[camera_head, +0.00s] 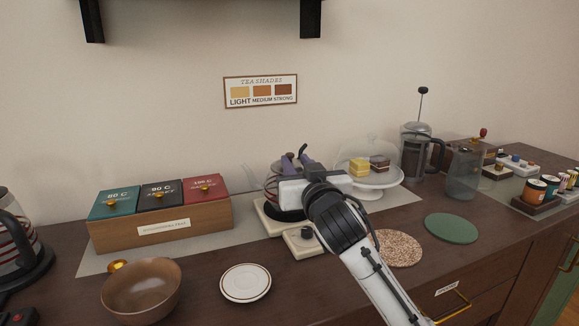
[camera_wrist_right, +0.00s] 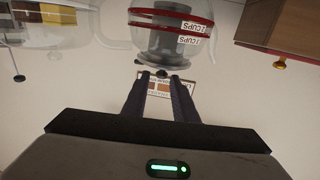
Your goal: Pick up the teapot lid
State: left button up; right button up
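The glass teapot (camera_head: 270,186) with red bands stands on a cream warmer base, partly hidden behind my right gripper. In the right wrist view the teapot (camera_wrist_right: 196,30) appears upside down at the top. Its lid (camera_wrist_right: 168,60) has a small dark knob (camera_wrist_right: 162,72) and sits on the teapot. My right gripper (camera_wrist_right: 160,79) is open, with its two dark fingers on either side of the knob near their tips. I cannot tell whether they touch it. In the head view my right gripper (camera_head: 296,159) is over the teapot's top. My left gripper is not in view.
A wooden tea box (camera_head: 160,226) stands left of the teapot. A glass-domed cake stand (camera_head: 376,190) and a French press (camera_head: 414,155) stand right. A brown bowl (camera_head: 141,291), a saucer (camera_head: 245,283), a cork mat (camera_head: 397,249) and a green mat (camera_head: 451,228) lie in front.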

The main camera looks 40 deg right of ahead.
aim_at(291, 155)
jog(key=x, duration=0.5)
jog(key=shift+w+a+r, duration=0.1)
jog(key=shift+r, duration=0.05)
jog(key=shift+c, duration=0.2)
grip_shut()
jog(key=shift+r, duration=0.1)
